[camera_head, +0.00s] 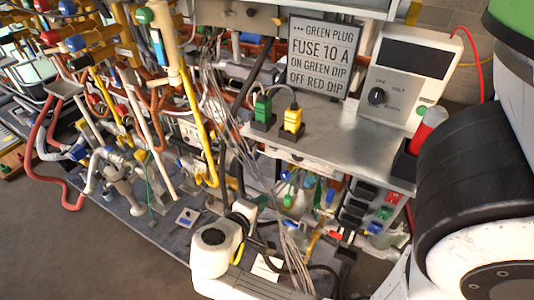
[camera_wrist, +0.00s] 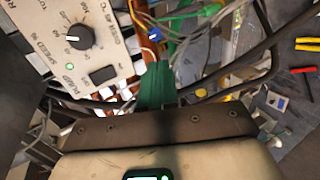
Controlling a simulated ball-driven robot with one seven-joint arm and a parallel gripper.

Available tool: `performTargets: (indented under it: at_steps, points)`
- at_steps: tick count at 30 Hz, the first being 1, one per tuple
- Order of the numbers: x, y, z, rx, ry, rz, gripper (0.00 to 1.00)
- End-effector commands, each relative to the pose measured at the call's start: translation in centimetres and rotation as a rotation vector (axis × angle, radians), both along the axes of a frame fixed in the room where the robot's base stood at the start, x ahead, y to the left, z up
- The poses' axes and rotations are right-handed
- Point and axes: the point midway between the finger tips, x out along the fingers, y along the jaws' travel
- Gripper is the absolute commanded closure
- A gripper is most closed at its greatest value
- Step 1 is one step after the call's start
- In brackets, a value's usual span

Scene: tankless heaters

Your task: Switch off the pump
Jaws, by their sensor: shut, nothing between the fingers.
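My gripper (camera_wrist: 157,68) shows as green fingers, shut and empty, pointing up the wrist view. The fingers are to the right of the rocker switch and appear apart from it. I cannot make out the panel or my fingers clearly in the head view, where my white arm stands in front of the bench.
Dark cables and hoses (camera_wrist: 210,85) run close around my fingers. A metal bench (camera_head: 350,135) holds a meter (camera_head: 408,75), a sign (camera_head: 322,57), and green (camera_head: 262,108) and yellow (camera_head: 291,120) plugs. Thin loose wires hang in front. Pipes crowd the left; open floor lies at lower left.

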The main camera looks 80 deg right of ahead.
Motion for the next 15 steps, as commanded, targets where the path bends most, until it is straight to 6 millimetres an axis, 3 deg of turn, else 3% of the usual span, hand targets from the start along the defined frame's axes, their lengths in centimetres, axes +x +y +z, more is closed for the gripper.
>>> performTargets:
  at_steps: [6, 15]
  points:
    - [3.3, -0.4, 3.9, -0.373, 0.102, -0.011, 1.00]
    - [5.0, 0.2, 6.0, -0.538, 0.147, -0.004, 1.00]
